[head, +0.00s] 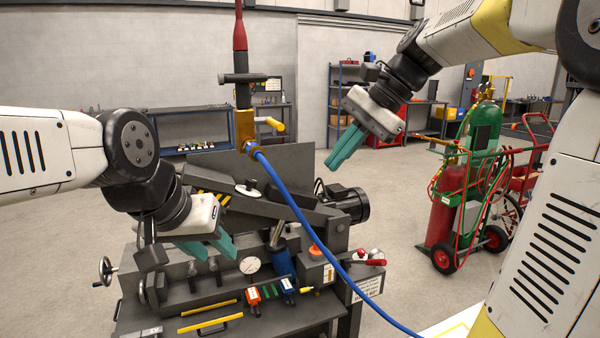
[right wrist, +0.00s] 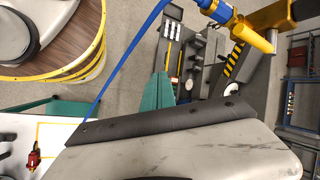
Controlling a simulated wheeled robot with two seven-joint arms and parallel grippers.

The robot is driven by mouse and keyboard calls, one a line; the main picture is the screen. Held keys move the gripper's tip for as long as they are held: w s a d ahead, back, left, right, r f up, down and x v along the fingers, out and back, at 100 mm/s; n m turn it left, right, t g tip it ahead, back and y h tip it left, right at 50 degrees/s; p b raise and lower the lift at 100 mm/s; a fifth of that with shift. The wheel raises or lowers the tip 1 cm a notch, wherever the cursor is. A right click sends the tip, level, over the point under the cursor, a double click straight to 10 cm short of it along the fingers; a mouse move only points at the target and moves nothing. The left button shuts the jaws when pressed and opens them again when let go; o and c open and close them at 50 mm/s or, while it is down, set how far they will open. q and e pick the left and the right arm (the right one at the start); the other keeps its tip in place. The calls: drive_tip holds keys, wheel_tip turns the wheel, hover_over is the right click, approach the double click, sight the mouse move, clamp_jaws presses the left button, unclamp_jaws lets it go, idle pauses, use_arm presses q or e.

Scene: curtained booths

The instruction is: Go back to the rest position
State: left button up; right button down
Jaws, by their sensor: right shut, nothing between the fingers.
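My left gripper (head: 222,257) has teal fingers and is over the grey machine bench (head: 190,290) at the lower left of the head view. Its two fingertips show apart, with nothing seen between them. My right gripper (head: 330,168) hangs in the air right of the machine's upright post, its teal fingers pointing down and left. It is shut and empty. Its closed fingers also show in the right wrist view (right wrist: 157,92), above the pale gripper body.
A blue hose (head: 290,200) runs from the yellow valve (head: 270,124) down to the lower right, below my right gripper. A black motor (head: 347,203) sits behind the bench. A cart with a green gas cylinder (head: 483,130) stands at right. Open floor lies between.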

drive_tip(key=s+d+f+n+t+h, duration=0.2)
drive_tip(key=s+d+f+n, duration=0.1)
drive_tip(key=s+f, duration=0.3)
drive_tip(key=s+d+f+n+t+h, duration=0.2)
drive_tip(key=s+d+f+n+t, duration=0.1)
drive_tip(key=s+f+n, duration=0.2)
drive_tip(key=shift+s+d+f+n+h, duration=0.3)
drive_tip(key=shift+s+f, duration=0.1)
drive_tip(key=shift+s, duration=0.7)
